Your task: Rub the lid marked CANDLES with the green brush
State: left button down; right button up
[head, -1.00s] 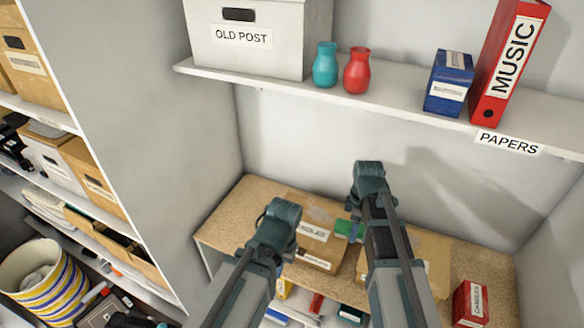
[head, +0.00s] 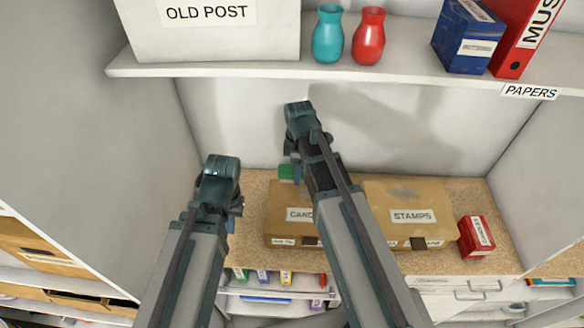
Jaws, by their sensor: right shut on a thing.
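A brown cardboard box whose lid label reads "CAND…" (head: 282,214) sits on the speckled worktop, its right part hidden behind my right arm. The green brush (head: 288,172) shows as a green block beside my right gripper (head: 296,168), which is shut on it. The brush appears over the back of the CANDLES box; I cannot tell whether it touches the lid. My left gripper (head: 232,212) is left of the box, its fingers mostly hidden by its own wrist, so its opening is unclear.
A box marked STAMPS (head: 412,198) stands right of the arm, with a red box (head: 476,237) beyond it. Above is a shelf (head: 270,70) with a white OLD POST box (head: 215,35), teal vase (head: 327,35), red vase (head: 368,37), blue box (head: 466,40) and red binder (head: 524,35).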

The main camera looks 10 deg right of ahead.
jog(key=shift+s+d+f+b, duration=0.1)
jog(key=shift+f+b, duration=0.9)
jog(key=b, duration=0.4)
send_over(297, 194)
notch_tip(297, 194, down, 4)
jog(key=shift+d+f, duration=0.1)
jog(key=shift+f+b, duration=0.9)
jog(key=shift+b, duration=0.1)
jog(key=shift+s+d+r, duration=0.1)
jog(key=shift+s+d, duration=0.15)
jog(key=shift+d, duration=0.7)
jog(key=shift+s+d+r, duration=0.1)
jog(key=shift+s+d, duration=0.15)
jog(key=shift+d, duration=0.65)
jog(key=shift+d+f, duration=0.1)
jog(key=shift+d, duration=0.05)
